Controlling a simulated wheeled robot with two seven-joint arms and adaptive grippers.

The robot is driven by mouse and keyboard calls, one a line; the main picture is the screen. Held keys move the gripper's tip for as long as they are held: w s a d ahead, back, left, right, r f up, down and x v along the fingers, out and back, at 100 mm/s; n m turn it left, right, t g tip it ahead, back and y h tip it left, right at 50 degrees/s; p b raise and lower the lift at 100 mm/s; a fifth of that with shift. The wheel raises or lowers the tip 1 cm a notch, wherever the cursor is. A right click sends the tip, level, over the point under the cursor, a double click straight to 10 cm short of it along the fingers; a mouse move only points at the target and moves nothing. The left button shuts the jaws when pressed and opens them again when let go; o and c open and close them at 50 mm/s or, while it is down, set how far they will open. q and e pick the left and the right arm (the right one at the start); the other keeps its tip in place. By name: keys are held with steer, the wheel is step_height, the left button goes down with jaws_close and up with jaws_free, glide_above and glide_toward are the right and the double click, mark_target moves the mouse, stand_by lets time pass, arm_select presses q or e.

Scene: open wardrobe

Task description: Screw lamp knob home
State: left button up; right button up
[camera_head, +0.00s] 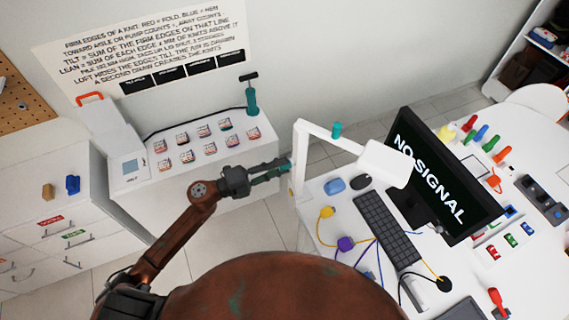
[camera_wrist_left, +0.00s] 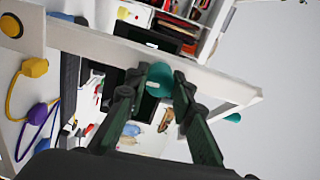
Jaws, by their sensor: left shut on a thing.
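The white desk lamp (camera_head: 299,155) stands at the left edge of the white desk, its arm running right to a white head (camera_head: 384,163). My left gripper (camera_head: 288,166) reaches the lamp's upright from the left. In the left wrist view its two dark green fingers (camera_wrist_left: 158,88) are shut on a teal knob (camera_wrist_left: 160,74) against the white lamp bar. The fingers partly hide the knob, and I cannot tell how deep it sits. A second teal knob (camera_head: 337,130) stands on the lamp's upper arm; a teal knob also shows apart from the fingers (camera_wrist_left: 233,117). My right gripper is out of view.
A white counter (camera_head: 150,198) with small packets and a teal pump (camera_head: 251,97) stands behind my left arm. Floor shows between counter and desk.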

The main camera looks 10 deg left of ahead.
arm_select(q)
jaws_close()
steer(key=shift+f+m+b, duration=0.1)
steer(key=shift+m+b, duration=0.2)
steer(key=shift+b, duration=0.15)
steer(key=shift+m+b, duration=1)
steer(key=shift+m, duration=0.1)
steer(key=shift+m+b, duration=1)
steer(key=shift+m, duration=0.1)
steer(key=shift+m+b, duration=0.95)
steer(key=shift+m, duration=0.05)
steer(key=shift+m+b, duration=2.3)
steer(key=shift+b, duration=0.05)
steer(key=shift+m+b, duration=1.1)
steer(key=shift+b, duration=0.05)
steer(key=shift+m+b, duration=1.6)
